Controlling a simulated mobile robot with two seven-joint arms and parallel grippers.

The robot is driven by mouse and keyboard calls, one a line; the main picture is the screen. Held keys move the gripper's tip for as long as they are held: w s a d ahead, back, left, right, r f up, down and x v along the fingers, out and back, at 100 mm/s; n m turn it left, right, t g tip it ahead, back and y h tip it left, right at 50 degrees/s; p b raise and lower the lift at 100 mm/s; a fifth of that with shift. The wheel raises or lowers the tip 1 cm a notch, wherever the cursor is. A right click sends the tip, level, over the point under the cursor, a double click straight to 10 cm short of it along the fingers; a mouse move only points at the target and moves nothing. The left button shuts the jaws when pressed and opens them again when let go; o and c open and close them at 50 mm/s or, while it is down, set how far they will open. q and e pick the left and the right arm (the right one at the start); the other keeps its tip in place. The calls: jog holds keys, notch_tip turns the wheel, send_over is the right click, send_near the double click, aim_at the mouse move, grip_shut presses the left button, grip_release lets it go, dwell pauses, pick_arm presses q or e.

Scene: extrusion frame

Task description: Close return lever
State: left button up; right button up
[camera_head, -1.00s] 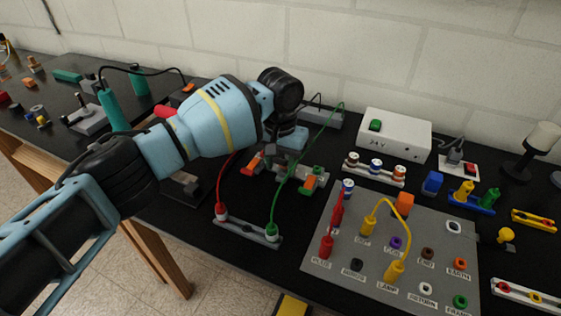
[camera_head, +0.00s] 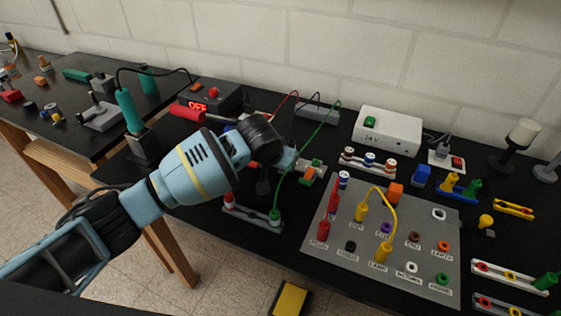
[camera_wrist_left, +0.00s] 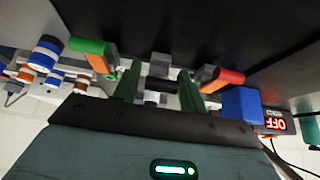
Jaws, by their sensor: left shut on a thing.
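The lever switches stand in the middle of the table, partly hidden by my left arm in the head view. A lever switch with an orange and green handle (camera_head: 308,172) shows right of my left gripper (camera_head: 287,162). In the left wrist view, an orange-and-green lever handle (camera_wrist_left: 94,54) is left of the gripper (camera_wrist_left: 160,68), and a red-orange handle (camera_wrist_left: 226,78) is right of it. No label shows which lever is the return lever. My right gripper is out of view.
A grey panel (camera_head: 340,248) with plugs and a yellow lead stands to the right. A green lead (camera_head: 302,160) loops close to my gripper. A white 24V box (camera_head: 387,130) and a black box with a red OFF display (camera_head: 198,106) stand behind.

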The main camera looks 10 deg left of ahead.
pick_arm(q)
jog(key=shift+t, duration=0.5)
jog(key=o, duration=0.9)
jog(key=shift+f, duration=0.1)
jog(key=shift+o, duration=0.2)
jog(key=shift+s, duration=0.1)
jog(key=v, duration=0.7)
jog(key=shift+s+a+r, duration=0.15)
jog(key=shift+a+r, duration=0.05)
jog(key=shift+r, duration=0.1)
jog(key=shift+o, duration=0.2)
